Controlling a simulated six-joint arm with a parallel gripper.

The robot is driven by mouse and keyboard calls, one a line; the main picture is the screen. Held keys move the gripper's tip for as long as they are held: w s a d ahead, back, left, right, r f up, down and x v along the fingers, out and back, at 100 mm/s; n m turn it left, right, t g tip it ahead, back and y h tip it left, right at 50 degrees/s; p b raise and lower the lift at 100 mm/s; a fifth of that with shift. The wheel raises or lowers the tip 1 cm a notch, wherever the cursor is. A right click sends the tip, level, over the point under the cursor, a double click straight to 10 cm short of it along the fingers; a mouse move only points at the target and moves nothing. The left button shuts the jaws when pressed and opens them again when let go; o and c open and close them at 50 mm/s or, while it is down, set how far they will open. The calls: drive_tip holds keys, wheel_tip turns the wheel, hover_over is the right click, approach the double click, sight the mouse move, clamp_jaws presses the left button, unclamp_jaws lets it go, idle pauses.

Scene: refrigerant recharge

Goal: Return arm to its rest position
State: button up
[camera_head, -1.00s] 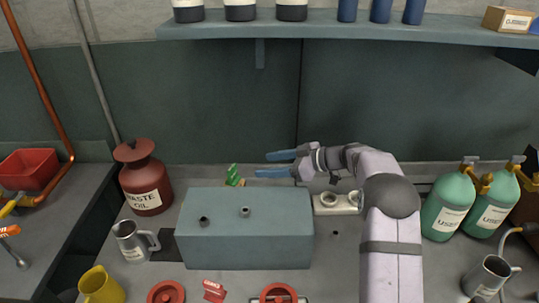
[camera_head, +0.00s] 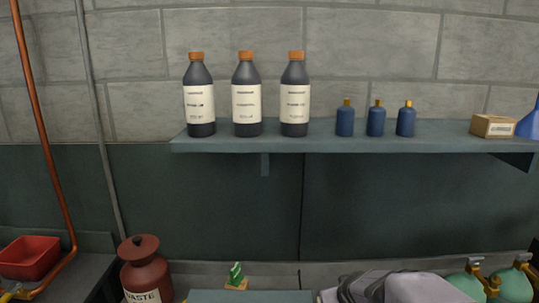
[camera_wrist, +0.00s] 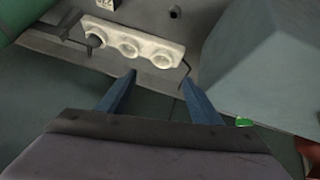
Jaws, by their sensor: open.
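My gripper (camera_wrist: 160,88) shows in the wrist view with its two blue fingers spread apart and nothing between them. Beyond the fingertips a pale holder with three round openings (camera_wrist: 131,43) sits on the bench. In the head view only the grey top of my arm shows at the bottom edge, right of the middle, and the fingers are out of view there.
A grey-blue box (camera_wrist: 275,65) stands right of the fingers in the wrist view. In the head view, a shelf (camera_head: 350,145) carries dark bottles (camera_head: 246,105) and small blue bottles (camera_head: 376,122). A waste oil can (camera_head: 146,270) and green cylinders (camera_head: 515,284) stand below.

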drive_tip(key=s+a+f+g, duration=0.1)
drive_tip(key=s+g, duration=0.1)
drive_tip(key=s, duration=0.6)
drive_tip(key=s+a+f+m+g+y+p, duration=0.1)
drive_tip(key=s+f+g, duration=0.1)
drive_tip(key=s, duration=0.7)
drive_tip(key=s+a+f+g, duration=0.2)
drive_tip(key=s+g, duration=0.1)
drive_tip(key=s, duration=0.5)
drive_tip(key=shift+s, duration=0.4)
drive_tip(key=shift+a, duration=0.1)
